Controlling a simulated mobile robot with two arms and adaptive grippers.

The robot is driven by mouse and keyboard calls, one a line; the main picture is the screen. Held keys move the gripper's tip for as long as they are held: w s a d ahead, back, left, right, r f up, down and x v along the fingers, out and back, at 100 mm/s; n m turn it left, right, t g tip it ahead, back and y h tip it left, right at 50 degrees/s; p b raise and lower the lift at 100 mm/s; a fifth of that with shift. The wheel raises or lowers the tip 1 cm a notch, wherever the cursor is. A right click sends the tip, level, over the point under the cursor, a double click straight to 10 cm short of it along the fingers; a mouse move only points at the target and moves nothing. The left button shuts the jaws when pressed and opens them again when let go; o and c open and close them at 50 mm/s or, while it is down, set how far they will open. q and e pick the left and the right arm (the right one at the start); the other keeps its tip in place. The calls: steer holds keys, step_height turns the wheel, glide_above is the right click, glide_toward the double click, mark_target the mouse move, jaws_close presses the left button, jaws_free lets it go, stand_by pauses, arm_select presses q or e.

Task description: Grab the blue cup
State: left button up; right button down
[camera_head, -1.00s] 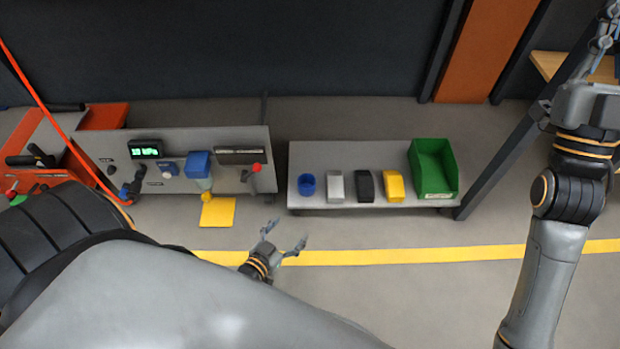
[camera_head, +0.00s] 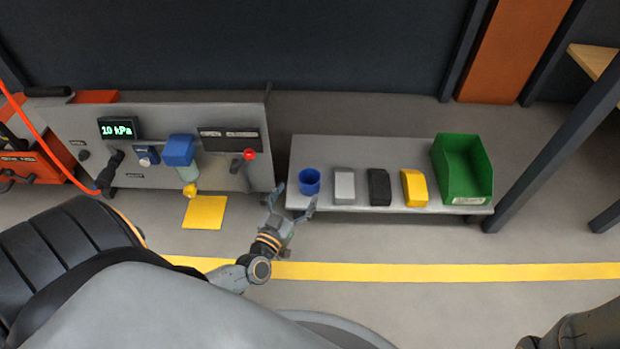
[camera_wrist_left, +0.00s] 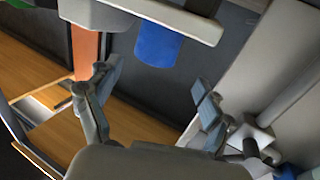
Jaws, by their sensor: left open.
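The blue cup (camera_head: 310,182) stands upright at the left end of a low grey bench (camera_head: 400,205). It also shows in the left wrist view as a blue shape (camera_wrist_left: 158,43), turned upside down, against the bench. My left gripper (camera_head: 294,202) is open and empty, just in front of the cup at the bench's front left corner. Its fingers spread to either side in the left wrist view (camera_wrist_left: 155,92), with the cup beyond the gap between them. I cannot tell whether a finger touches the bench. My right gripper is out of view.
A grey block (camera_head: 344,186), a black block (camera_head: 379,187) and a yellow block (camera_head: 414,188) stand right of the cup. A green bin (camera_head: 478,185) is at the right end. A grey panel with a display (camera_head: 118,128) stands left.

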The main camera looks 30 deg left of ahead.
mark_target(306, 185)
arm_select(q)
steer(key=shift+w+a, duration=0.15)
steer(key=shift+w, duration=0.75)
steer(key=shift+w+f+b, duration=0.15)
steer(key=shift+w+b, duration=0.4)
steer(key=shift+b, duration=0.2)
steer(key=w+b, duration=0.2)
steer(key=w, duration=0.1)
steer(key=shift+w+b, duration=0.15)
steer(key=shift+b, duration=0.15)
steer(key=shift+w, duration=0.5)
steer(key=c, duration=1.1)
